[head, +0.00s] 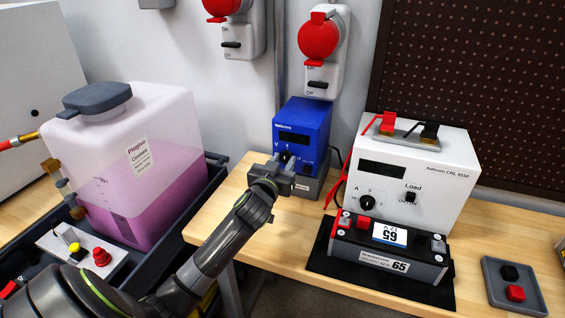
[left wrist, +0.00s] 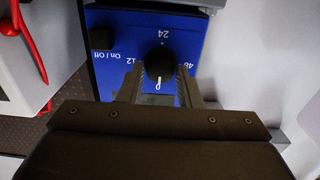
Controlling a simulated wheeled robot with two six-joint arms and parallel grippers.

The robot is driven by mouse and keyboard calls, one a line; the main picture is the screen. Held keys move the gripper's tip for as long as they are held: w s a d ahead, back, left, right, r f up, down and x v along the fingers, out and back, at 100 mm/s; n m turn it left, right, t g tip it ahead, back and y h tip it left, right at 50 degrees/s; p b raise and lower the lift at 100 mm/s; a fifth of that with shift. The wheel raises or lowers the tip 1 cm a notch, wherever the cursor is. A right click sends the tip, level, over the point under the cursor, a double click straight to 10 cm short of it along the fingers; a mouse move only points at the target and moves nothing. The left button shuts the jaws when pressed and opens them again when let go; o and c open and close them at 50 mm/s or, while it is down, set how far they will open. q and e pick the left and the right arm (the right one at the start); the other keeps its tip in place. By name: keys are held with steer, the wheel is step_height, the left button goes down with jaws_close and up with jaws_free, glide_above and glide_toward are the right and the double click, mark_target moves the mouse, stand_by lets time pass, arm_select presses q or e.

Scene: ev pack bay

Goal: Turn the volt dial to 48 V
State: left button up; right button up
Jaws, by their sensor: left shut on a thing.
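The volt dial (left wrist: 159,60) is a round black knob on the front of the blue power supply (head: 303,118). In the left wrist view its white pointer line points down in the picture, near a mark that looks like 0. The 24 label is above the knob, 12 to its left and 48 to its right, partly hidden by a finger. My left gripper (left wrist: 158,88) is shut on the dial, one finger on each side. In the head view the left gripper (head: 282,168) reaches the supply's front and hides part of it. My right gripper is not in view.
A white load unit (head: 433,165) stands to the right, with a battery (head: 385,250) on a black mat in front. Red leads run between it and the blue supply. A coolant tank (head: 165,130) is left of the bench. A small tray (head: 505,290) lies at right.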

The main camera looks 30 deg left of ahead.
arm_select(q)
steer(key=m+p, duration=0.2)
steer(key=m, duration=0.1)
steer(key=shift+r+m, duration=0.1)
steer(key=shift+m, duration=0.3)
steer(key=m+p, duration=0.3)
steer(key=m, duration=0.1)
steer(key=shift+d+m, duration=0.1)
steer(key=shift+m, duration=0.2)
steer(key=m+p, duration=0.2)
steer(key=m, duration=0.3)
steer(key=shift+f+m+p, duration=0.15)
steer(key=shift+m+p, duration=0.25)
steer(key=shift+m, duration=0.5)
steer(key=shift+f+m+p, duration=0.15)
steer(key=shift+m+p, duration=0.25)
steer(key=shift+m, duration=0.5)
steer(key=o, duration=0.9)
steer(key=shift+d, duration=0.1)
steer(key=shift+o, duration=0.2)
